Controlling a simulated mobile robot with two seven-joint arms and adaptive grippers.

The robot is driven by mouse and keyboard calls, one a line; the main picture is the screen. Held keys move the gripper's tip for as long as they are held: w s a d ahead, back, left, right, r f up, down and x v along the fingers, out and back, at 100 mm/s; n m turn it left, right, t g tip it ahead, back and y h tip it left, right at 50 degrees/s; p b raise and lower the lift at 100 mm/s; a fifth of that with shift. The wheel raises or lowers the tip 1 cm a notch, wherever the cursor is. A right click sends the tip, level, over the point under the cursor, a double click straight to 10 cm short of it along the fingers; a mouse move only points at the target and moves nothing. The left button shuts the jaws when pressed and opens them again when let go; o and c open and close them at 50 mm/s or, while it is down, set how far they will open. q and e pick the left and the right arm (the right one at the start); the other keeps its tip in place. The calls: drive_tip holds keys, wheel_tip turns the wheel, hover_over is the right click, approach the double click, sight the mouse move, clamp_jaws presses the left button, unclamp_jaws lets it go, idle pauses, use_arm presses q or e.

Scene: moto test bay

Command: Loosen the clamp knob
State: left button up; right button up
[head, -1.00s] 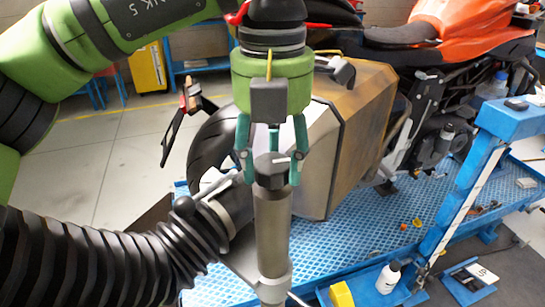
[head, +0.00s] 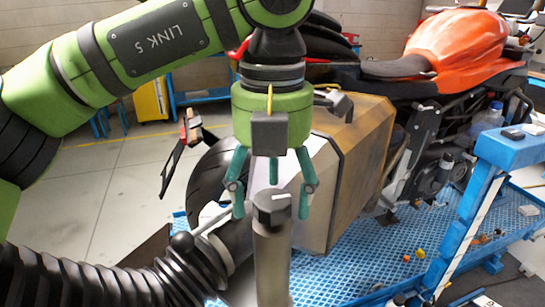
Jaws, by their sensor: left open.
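The clamp knob (head: 272,208) is a dark, faceted cap with a pale mark on top. It sits on the upper end of a grey upright cylinder (head: 272,262) in the lower middle of the head view. My left gripper (head: 272,208) points down from above, its green fingers spread. One finger shows left of the knob and one right, with visible gaps to it; a third shows behind. The gripper is open and no finger visibly touches the knob. My right gripper is not in view.
A black corrugated hose (head: 95,280) with a grey end piece runs in from the lower left. A motorcycle with an orange tank (head: 465,45) and a brown-grey side case (head: 350,160) stands close behind on a blue lift (head: 375,265). A blue post (head: 460,225) stands right.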

sight(273, 198)
use_arm(q)
wheel_tip(273, 198, up, 11)
idle(0.4)
